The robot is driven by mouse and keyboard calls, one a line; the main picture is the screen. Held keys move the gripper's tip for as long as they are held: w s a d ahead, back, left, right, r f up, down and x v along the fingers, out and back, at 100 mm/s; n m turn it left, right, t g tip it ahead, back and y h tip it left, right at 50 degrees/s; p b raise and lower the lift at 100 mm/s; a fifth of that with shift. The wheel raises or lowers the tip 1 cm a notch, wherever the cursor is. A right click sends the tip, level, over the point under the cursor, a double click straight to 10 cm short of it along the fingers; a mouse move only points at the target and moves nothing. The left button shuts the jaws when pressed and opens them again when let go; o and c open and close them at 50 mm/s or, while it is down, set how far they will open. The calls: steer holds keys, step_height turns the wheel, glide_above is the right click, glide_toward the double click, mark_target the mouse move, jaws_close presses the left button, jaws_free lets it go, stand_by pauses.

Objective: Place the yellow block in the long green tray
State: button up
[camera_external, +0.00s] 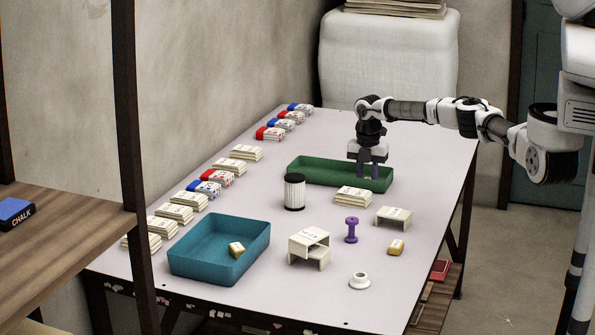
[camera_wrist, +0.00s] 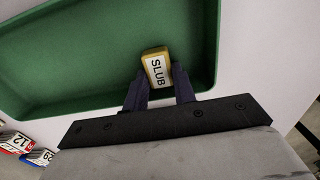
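The long green tray (camera_external: 310,174) lies toward the far side of the table. My gripper (camera_external: 373,174) points down over its right end. In the wrist view, a yellow block (camera_wrist: 157,67) with a white face marked SLUB lies against the green floor of the tray (camera_wrist: 70,60). The fingertips of my gripper (camera_wrist: 161,80) stand on either side of the block's near end, about its width apart. Whether they press on it or stand just clear cannot be told. In the outside view this block is hidden. Another yellow block (camera_external: 396,247) sits on the table's right side.
A blue tray (camera_external: 190,263) at the front left holds a small yellow-and-white block (camera_external: 237,249). A ribbed canister (camera_external: 294,192), a card stack (camera_external: 352,197), a purple spool (camera_external: 351,230) and cream stands (camera_external: 309,246) occupy the middle. Card stacks (camera_external: 210,187) line the left edge.

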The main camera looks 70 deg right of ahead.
steer(key=o, duration=0.4)
steer(key=shift+o, duration=0.2)
step_height(320, 180, up, 12)
steer(key=b, duration=0.2)
steer(key=shift+r, duration=0.2)
